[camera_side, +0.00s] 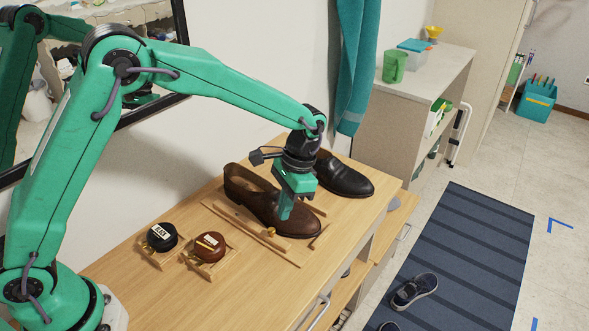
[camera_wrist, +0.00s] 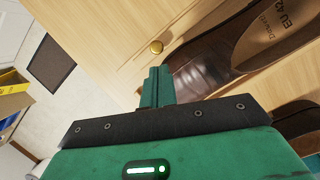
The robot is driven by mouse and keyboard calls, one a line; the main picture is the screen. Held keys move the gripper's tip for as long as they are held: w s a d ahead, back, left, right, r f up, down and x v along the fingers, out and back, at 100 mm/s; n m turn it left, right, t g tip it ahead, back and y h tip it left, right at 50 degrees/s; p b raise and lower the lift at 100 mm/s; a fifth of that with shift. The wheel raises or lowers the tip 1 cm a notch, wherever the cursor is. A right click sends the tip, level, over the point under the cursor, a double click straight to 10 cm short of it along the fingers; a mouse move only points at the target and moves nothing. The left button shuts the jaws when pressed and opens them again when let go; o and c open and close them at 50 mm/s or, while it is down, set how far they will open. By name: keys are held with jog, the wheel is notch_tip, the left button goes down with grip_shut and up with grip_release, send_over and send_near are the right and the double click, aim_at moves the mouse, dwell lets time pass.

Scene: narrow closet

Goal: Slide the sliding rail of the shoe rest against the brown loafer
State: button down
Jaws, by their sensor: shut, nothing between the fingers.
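The brown loafer (camera_side: 262,207) lies on the wooden shoe rest (camera_side: 296,262) on the cabinet top; its toe and open insole show in the wrist view (camera_wrist: 205,62). The sliding rail (camera_side: 238,216) is a pale wooden strip along the loafer's near side, with a brass knob (camera_side: 271,231) that also shows in the wrist view (camera_wrist: 156,47). Whether the rail touches the loafer I cannot tell. My gripper (camera_side: 285,213) is shut and empty, pointing down at the loafer's toe. In the wrist view its fingers (camera_wrist: 158,75) are beside the toe, just below the knob; contact is unclear.
A darker shoe (camera_side: 343,176) stands behind the loafer. A black tin (camera_side: 161,237) and a brown tin (camera_side: 208,246) sit in wooden holders at the left. A teal towel (camera_side: 357,65) hangs on the wall behind. The cabinet's front edge is close by.

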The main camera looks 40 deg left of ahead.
jog(key=v, duration=0.7)
jog(key=shift+d, duration=0.2)
jog(key=c, duration=1.6)
grip_release()
jog(key=m+t+h, duration=0.1)
jog(key=m+t, duration=0.2)
jog(key=m, duration=0.1)
send_near(272, 229)
jog(key=shift+s+f, duration=0.15)
jog(key=shift+f, duration=3.9)
jog(key=shift+c, duration=0.4)
jog(key=c, duration=0.4)
